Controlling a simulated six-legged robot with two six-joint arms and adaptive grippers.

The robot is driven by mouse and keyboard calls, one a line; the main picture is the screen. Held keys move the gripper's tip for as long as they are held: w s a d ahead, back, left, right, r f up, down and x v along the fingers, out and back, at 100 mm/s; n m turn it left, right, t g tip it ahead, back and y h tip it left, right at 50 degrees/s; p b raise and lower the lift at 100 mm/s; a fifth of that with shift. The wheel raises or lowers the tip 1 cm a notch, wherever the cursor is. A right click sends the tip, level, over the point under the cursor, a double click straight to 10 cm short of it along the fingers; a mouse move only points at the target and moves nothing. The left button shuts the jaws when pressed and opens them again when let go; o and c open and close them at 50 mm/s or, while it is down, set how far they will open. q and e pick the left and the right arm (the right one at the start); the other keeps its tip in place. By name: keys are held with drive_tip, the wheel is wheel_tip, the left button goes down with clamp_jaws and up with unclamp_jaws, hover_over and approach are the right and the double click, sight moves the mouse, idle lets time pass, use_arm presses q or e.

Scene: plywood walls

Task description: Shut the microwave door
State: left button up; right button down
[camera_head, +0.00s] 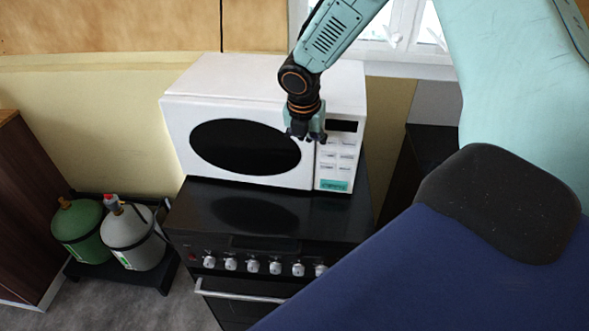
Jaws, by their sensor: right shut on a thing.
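A white microwave (270,75) stands on top of the black stove. Its door (180,128), white with a dark oval window, faces me and looks flush or nearly flush with the control panel (340,150) on its right. I cannot tell if a small gap is left. My right gripper (306,136) is at the door's upper right edge, beside the panel, shut on the door there. It hides that part of the edge. My left gripper is not in view.
The black stove (190,215) has a row of knobs and a front handle (240,292). A green gas cylinder (80,232) and a grey one (135,240) stand on a black stand at left. A dark wood cabinet (35,210) is farther left. A window is behind my arm.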

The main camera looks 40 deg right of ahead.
drive_tip(key=v, duration=0.8)
drive_tip(key=s+a+f+m+g+y, duration=0.1)
drive_tip(key=s+a+f+m+y, duration=0.1)
drive_tip(key=s+a+f+m, duration=0.6)
drive_tip(key=s+a+f+m+y, duration=0.2)
drive_tip(key=s+a+f+m, duration=0.4)
drive_tip(key=f, duration=0.5)
drive_tip(key=s+a+f+m+h, duration=0.1)
drive_tip(key=s+f+m, duration=0.2)
drive_tip(key=s+m, duration=0.35)
drive_tip(key=s+a+f+m+h, duration=0.1)
drive_tip(key=s+f+m, duration=0.25)
drive_tip(key=s, duration=0.65)
wheel_tip(320, 180, down, 22)
drive_tip(key=m+b, duration=0.1)
drive_tip(key=b, duration=2.1)
drive_tip(key=shift+f+g, duration=0.2)
drive_tip(key=shift+g, duration=0.1)
